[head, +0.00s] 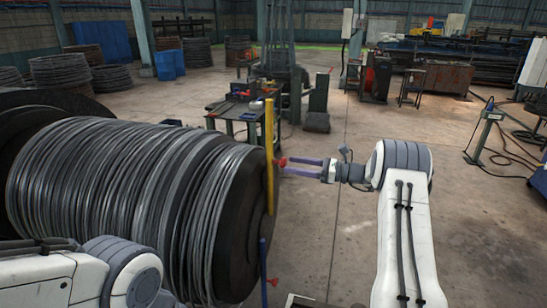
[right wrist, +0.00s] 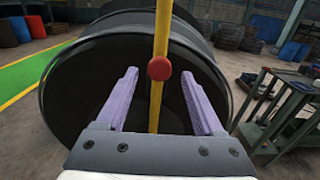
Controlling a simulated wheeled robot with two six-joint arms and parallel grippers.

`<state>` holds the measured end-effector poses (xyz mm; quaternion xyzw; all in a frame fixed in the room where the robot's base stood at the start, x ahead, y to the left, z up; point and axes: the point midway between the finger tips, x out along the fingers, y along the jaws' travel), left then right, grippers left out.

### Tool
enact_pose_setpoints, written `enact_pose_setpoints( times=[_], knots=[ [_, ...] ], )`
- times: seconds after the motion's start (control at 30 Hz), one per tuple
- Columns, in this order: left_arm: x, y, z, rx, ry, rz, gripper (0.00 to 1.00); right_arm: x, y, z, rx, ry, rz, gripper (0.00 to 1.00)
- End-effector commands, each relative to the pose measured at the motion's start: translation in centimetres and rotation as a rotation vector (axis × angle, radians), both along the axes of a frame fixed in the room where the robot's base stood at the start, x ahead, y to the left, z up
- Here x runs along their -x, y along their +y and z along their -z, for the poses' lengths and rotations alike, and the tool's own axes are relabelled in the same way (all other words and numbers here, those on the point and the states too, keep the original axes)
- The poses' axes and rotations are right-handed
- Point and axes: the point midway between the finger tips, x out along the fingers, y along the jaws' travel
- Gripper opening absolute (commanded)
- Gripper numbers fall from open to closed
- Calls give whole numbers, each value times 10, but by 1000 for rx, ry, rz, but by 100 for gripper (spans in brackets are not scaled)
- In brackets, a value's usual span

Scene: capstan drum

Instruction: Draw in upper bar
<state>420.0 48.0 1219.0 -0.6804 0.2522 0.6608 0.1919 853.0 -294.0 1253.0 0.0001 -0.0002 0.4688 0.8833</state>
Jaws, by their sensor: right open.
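The capstan drum (head: 110,190), wound with dark wire, fills the left of the head view, its dark end face (right wrist: 95,90) filling the right wrist view. A yellow upright bar (head: 269,150) stands across the upper part of this face; it also shows in the wrist view (right wrist: 160,30). It carries a red knob (right wrist: 160,68). My right gripper (head: 285,165) is open, its purple fingers spread on either side of the bar and knob. Contact cannot be told. Below, a blue bar (head: 263,260) has another red knob (head: 273,281). My left gripper is out of view.
A work table (head: 240,116) with tools stands behind the drum; a dark green table (right wrist: 285,105) is at right in the wrist view. A slim metal stand (head: 483,135) with cables is far right. The concrete floor around my right arm looks clear.

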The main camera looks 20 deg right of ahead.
Motion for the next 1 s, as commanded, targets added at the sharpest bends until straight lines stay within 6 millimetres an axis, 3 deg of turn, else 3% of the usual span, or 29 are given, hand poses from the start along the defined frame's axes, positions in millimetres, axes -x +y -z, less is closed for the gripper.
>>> enact_pose_setpoints(
  times=[0.03, 0.3, 0.77, 0.93, 1.0],
  knots=[
    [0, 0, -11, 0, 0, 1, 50, -6, 11, -5, -3, 2, -4, 69],
    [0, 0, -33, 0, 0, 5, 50, -31, 47, -3, -1, 2, -3, 69],
    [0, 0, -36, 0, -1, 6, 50, -39, 57, 0, 1, 1, 0, 69],
    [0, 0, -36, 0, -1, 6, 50, -38, 57, 0, 0, 0, 0, 4],
    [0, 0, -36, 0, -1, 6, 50, -38, 57, 0, 0, 0, 0, 0]
  ],
)
